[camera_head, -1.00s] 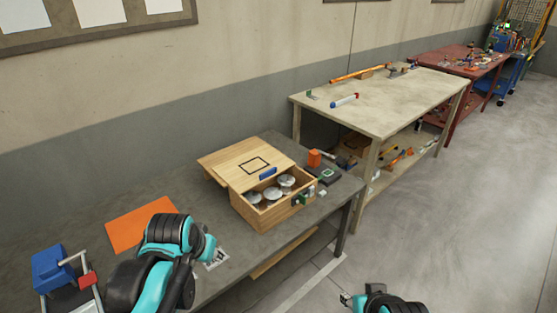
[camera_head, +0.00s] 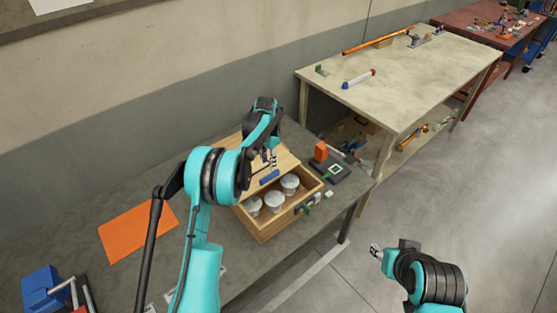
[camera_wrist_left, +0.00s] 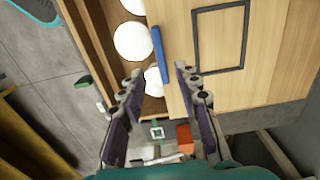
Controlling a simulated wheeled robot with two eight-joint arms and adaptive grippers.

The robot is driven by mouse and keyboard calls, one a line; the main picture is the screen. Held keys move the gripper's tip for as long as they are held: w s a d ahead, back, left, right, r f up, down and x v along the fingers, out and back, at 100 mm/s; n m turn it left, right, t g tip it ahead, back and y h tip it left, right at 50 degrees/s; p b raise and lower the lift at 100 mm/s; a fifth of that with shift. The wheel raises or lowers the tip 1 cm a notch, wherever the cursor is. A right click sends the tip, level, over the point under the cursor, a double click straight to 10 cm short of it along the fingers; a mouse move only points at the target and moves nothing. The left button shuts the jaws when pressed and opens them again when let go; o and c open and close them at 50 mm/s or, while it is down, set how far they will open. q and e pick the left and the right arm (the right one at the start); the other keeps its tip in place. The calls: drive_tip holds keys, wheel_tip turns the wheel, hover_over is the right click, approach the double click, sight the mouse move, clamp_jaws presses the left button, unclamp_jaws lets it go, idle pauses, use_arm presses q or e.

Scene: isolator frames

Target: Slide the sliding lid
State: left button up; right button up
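The wooden box (camera_head: 262,229) stands on the dark grey table. Its light wooden sliding lid (camera_head: 284,160) is partly open, uncovering a compartment with several round pale-topped cans (camera_head: 274,202). The lid has a blue handle (camera_head: 269,177) at its edge. It also shows in the left wrist view (camera_wrist_left: 158,52), with a black square outline on the lid (camera_wrist_left: 275,60). My left gripper (camera_head: 271,160) is above the lid close to the handle. In the wrist view its fingers (camera_wrist_left: 159,76) are apart, the handle just beyond their tips. My right gripper (camera_head: 376,250) is off the table at the right; its fingers are too small to judge.
An orange mat (camera_head: 137,231) lies left of the box. An orange block (camera_head: 320,151) and a dark device (camera_head: 333,170) stand close to its right. A blue object (camera_head: 42,287) is at the front left. A pale workbench (camera_head: 410,75) stands beyond.

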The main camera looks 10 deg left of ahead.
sight(270, 175)
use_arm(q)
drive_tip(key=shift+w+f, duration=0.3)
drive_tip(key=shift+f, duration=0.05)
wheel_tip(270, 175, down, 8)
drive_tip(key=shift+s+d+r+b, duration=0.1)
drive_tip(key=shift+r+b, duration=0.15)
drive_tip(key=shift+b, duration=0.7)
clamp_jaws()
